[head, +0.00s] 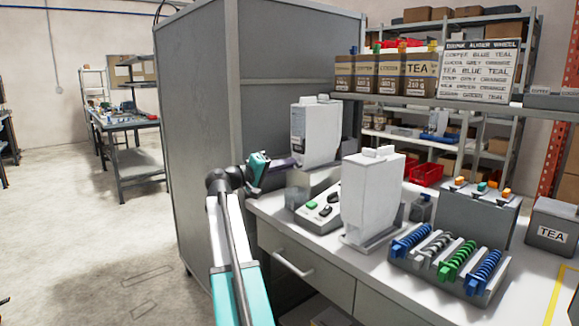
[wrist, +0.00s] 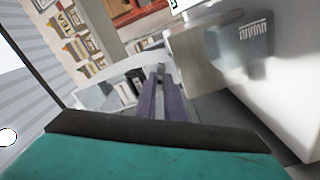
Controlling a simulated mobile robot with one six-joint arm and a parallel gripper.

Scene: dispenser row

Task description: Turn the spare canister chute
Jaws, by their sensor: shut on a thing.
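Two white canisters are in the head view. The left one (head: 314,135), with a grey label on its side, stands at the back left of the counter above a pale block-like base (head: 306,183). The other (head: 368,195) stands upright nearer the front, its label side not visible. My gripper (head: 294,162) reaches in from the left at the lower part of the left canister. In the wrist view its purple fingers (wrist: 156,92) lie close together, shut on a small grey part at their tips, apparently the chute. The fingers largely hide it.
A control box (head: 319,207) with a green button sits between the canisters. A rack of coloured coils (head: 448,258) and a grey TEA bin (head: 553,228) are to the right. A tall grey cabinet (head: 205,120) stands close behind my arm. The floor at left is clear.

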